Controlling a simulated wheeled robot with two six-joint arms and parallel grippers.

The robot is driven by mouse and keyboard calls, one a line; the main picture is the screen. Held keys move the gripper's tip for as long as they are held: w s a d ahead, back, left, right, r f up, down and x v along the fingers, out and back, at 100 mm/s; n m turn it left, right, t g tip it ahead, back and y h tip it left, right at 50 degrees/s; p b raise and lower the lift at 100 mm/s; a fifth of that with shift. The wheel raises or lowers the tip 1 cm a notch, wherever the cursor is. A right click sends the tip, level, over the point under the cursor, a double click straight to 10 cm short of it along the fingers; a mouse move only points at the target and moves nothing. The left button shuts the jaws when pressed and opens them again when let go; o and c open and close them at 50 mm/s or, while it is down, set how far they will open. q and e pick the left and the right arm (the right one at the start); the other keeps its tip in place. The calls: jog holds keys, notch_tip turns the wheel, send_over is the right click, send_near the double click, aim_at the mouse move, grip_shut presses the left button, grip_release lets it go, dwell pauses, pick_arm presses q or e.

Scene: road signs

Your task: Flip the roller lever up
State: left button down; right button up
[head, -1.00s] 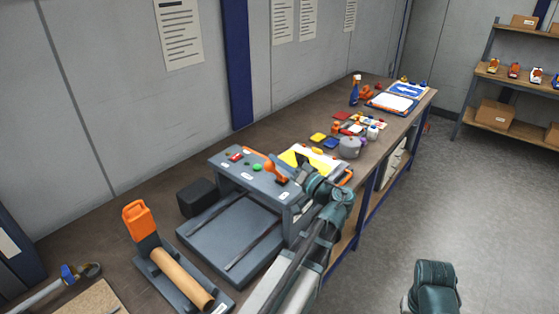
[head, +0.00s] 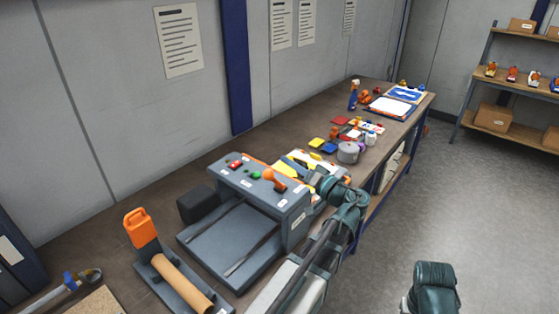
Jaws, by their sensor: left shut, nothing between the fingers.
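A grey roller machine (head: 240,190) stands on the workbench with red and green buttons on its top panel. A short lever with an orange knob (head: 268,174) rises from the right part of that panel, its knob leaning up and to the left of its base. My left gripper (head: 318,178) is shut and empty, to the right of the lever and apart from it, over the yellow and white items beyond the machine. Its fingertips are small and partly hidden by my wrist. My right gripper is out of view.
An orange-handled tool with a tan cylinder (head: 183,285) lies at the front left. A black block (head: 198,204) sits left of the machine. A grey pot (head: 348,153), small coloured pieces and a spray bottle (head: 353,94) stand farther along the bench. The wall is behind.

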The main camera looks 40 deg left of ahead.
pick_arm(q)
jog(key=s+d, duration=0.1)
jog(key=d, duration=0.5)
jog(key=shift+f, duration=0.35)
jog(key=s+d+f+m+g+h, duration=0.1)
jog(key=s+d+f+m+h, duration=0.3)
jog(key=d+f+h, duration=0.5)
jog(key=s+d+f+m+g+h, duration=0.1)
jog(key=s+d+f+m+h, duration=0.3)
jog(key=d+f, duration=0.6)
jog(key=s+d+f+m+g+h, duration=0.1)
jog(key=s+d+f+m+h, duration=0.2)
jog(key=d, duration=0.5)
notch_tip(320, 180, down, 2)
jog(key=s+h, duration=0.1)
jog(key=s, duration=0.2)
jog(key=shift+h+b, duration=0.3)
jog(key=shift+b, duration=0.1)
jog(key=shift+a+f, duration=0.1)
